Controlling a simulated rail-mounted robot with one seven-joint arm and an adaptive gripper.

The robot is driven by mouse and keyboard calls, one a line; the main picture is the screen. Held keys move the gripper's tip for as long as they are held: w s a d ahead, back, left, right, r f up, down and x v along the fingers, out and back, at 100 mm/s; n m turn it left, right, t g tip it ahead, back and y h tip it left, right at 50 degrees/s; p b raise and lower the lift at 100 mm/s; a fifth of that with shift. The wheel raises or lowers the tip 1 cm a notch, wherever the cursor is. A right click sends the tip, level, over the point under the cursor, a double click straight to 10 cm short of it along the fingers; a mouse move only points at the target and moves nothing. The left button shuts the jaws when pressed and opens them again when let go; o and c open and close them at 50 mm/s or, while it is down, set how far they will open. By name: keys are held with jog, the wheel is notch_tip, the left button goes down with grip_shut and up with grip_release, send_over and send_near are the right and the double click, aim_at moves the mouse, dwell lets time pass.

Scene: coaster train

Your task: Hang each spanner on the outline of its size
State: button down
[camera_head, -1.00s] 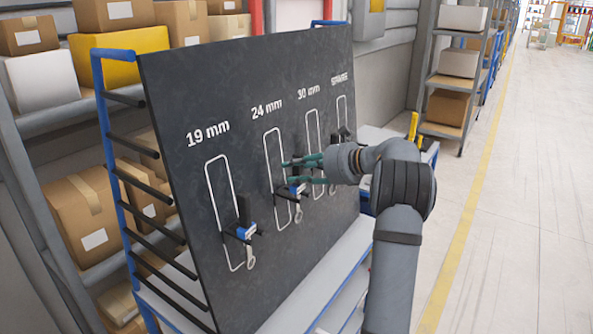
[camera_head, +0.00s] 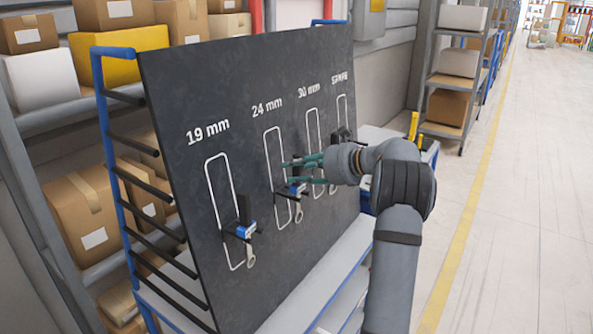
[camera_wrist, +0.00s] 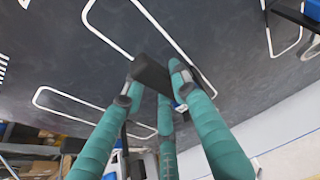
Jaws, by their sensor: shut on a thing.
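The dark board (camera_head: 190,100) carries white outlines labelled 19 mm, 24 mm, 30 mm and, on the right, one whose label is hard to read. A spanner (camera_head: 249,258) with a dark upper part, a blue band and a ring end below hangs at the lower 19 mm outline. My teal-fingered gripper (camera_head: 293,176) is at the 24 mm outline, shut on a second spanner (camera_head: 298,212) with a blue band and its ring end down. In the wrist view its dark part (camera_wrist: 152,74) sits between the fingers, close to the board. Whether it rests on a peg is hidden.
Dark parts show at the 30 mm and rightmost outlines, partly behind my arm. Another blue-banded piece (camera_wrist: 312,9) shows at the wrist view's upper right. A pale shelf (camera_head: 300,305) runs below the board. The aisle floor (camera_head: 530,200) on the right is clear.

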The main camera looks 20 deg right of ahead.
jog(key=shift+f+b, duration=0.45)
jog(key=shift+f, duration=0.1)
jog(key=c, duration=1.3)
grip_release()
jog(key=shift+c, duration=0.2)
jog(key=shift+o, duration=0.2)
jog(key=shift+f, duration=0.1)
jog(key=shift+s+d, duration=0.1)
jog(key=v, duration=1.2)
